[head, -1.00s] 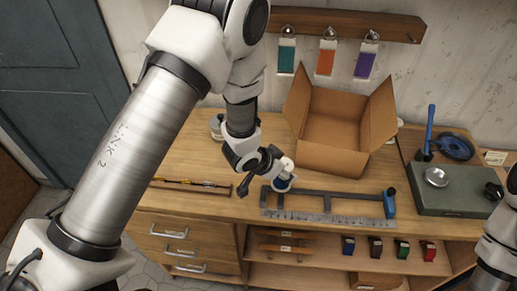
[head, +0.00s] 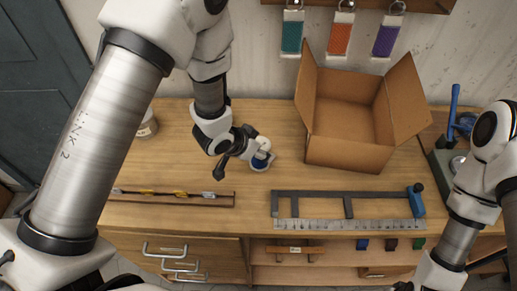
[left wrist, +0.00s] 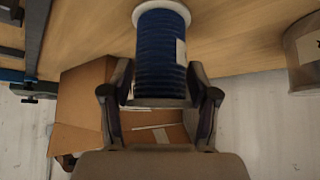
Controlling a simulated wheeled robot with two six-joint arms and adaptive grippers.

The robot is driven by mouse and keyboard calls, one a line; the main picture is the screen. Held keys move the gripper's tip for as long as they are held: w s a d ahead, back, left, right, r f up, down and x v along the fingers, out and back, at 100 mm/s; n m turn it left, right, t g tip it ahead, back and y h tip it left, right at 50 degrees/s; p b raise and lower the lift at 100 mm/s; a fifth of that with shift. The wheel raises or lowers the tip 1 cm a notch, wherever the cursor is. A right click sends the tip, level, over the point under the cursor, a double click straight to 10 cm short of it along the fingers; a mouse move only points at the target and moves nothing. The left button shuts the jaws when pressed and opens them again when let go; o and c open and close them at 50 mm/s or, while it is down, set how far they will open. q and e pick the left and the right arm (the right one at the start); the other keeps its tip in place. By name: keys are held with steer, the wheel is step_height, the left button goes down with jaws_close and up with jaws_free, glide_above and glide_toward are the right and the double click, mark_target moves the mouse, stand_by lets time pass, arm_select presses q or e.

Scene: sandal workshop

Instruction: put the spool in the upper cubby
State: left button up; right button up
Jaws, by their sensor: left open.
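The spool (head: 261,160), dark blue thread with a white end, is on the bench top left of the cardboard box. The left wrist view shows its blue winding (left wrist: 158,50) and a pale label between my two fingers. My left gripper (head: 247,157) is open around the spool, its fingers (left wrist: 160,92) on either side; contact cannot be told. The upper cubby (head: 272,245) is under the bench top, right of the drawers; it holds a brown rack-like item. My right arm is at the right, its gripper outside the picture.
The open cardboard box (head: 345,150) stands right of the spool. A metal frame with a ruler edge (head: 345,224) lies along the front edge. A narrow tray of tools (head: 172,197) lies front left. A jar (head: 147,125) stands behind it. Drawers with handles (head: 165,250) are below.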

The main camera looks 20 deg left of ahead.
arm_select(q)
steer(key=o, duration=0.4)
steer(key=shift+a, duration=0.2)
steer(key=shift+c, duration=0.2)
steer(key=shift+s+a+r, duration=0.1)
steer(key=shift+s+r, duration=0.05)
steer(key=shift+s, duration=0.15)
steer(key=shift+r, duration=0.1)
steer(key=shift+s+r, duration=0.1)
steer(key=shift+r, duration=0.2)
steer(key=b+v, duration=0.1)
steer(key=v, duration=1)
steer(key=shift+b, duration=0.3)
steer(key=shift+s+a+f, duration=0.1)
